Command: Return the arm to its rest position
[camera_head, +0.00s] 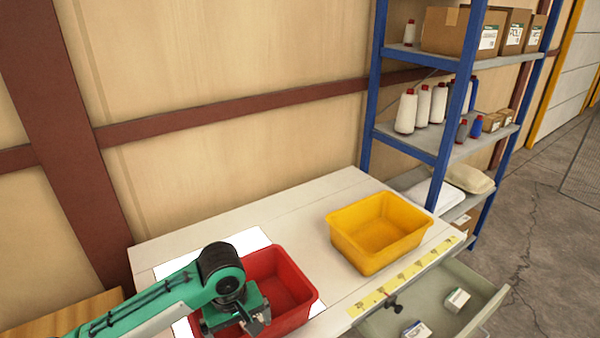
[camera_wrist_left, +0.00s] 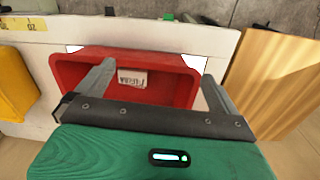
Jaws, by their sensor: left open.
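My left arm (camera_head: 150,305) comes in from the lower left in the head view. My left gripper (camera_head: 262,322) is over the near left part of the red bin (camera_head: 306,312). In the left wrist view the left gripper (camera_wrist_left: 155,85) has its two fingers wide apart with nothing between them. The red bin (camera_wrist_left: 180,66) lies beyond the fingers, with a small white label (camera_wrist_left: 132,79) inside it. My right gripper is in neither view.
A yellow bin (camera_head: 378,232) stands on the white table (camera_head: 300,190), right of the red bin. A yellow measuring tape (camera_head: 408,278) runs along the table edge. An open drawer (camera_head: 460,325) holds small boxes. A blue shelf rack (camera_head: 447,110) stands behind at right.

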